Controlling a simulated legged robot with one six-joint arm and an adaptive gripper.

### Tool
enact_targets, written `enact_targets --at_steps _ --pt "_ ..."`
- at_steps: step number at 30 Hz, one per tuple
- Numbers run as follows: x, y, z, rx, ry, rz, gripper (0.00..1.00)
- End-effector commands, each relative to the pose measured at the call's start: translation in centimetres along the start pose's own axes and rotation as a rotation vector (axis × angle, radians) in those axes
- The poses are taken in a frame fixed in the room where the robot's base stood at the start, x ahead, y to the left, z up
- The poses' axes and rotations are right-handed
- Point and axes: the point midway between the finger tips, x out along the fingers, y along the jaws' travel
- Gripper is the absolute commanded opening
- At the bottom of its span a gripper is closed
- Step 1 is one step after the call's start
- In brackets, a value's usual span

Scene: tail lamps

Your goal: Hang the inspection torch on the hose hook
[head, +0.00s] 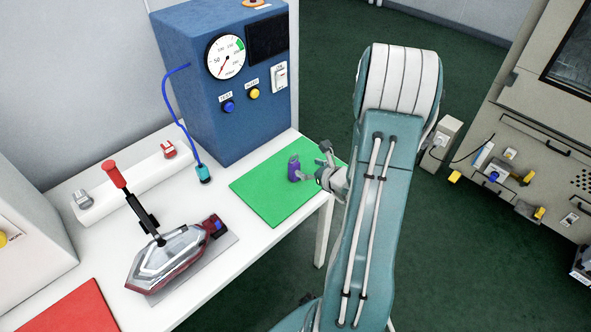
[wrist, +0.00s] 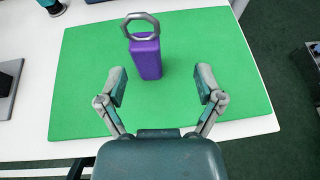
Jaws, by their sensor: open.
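A purple block-shaped body with a grey octagonal ring on top, likely the inspection torch (head: 293,169), stands upright on the green mat (head: 268,205). In the wrist view the torch (wrist: 146,58) is ahead of my gripper (wrist: 162,86), slightly left of the middle between the fingers. My gripper (head: 318,162) is open and empty, low over the mat's right side, with the torch just beyond the fingertips and apart from them. A blue hose (head: 166,95) hangs at the blue test cabinet's left side, down to a teal end piece (head: 204,174). I cannot make out a hose hook.
The blue cabinet (head: 212,125) with a gauge and buttons stands behind the mat. A red mat (head: 70,312) lies front left. A beige machine (head: 525,130) stands right, across open floor.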

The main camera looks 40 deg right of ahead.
Motion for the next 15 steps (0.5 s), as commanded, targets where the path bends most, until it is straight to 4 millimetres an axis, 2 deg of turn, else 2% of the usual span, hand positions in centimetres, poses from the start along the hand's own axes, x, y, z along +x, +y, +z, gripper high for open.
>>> enact_targets --at_steps 6,10,15 --pt "2.7 0.9 0.1 -0.004 0.000 0.005 0.86" --pt "4.6 0.8 0.0 -0.002 0.000 0.003 0.86" --pt "5.4 0.6 0.0 0.000 0.000 0.001 0.86"
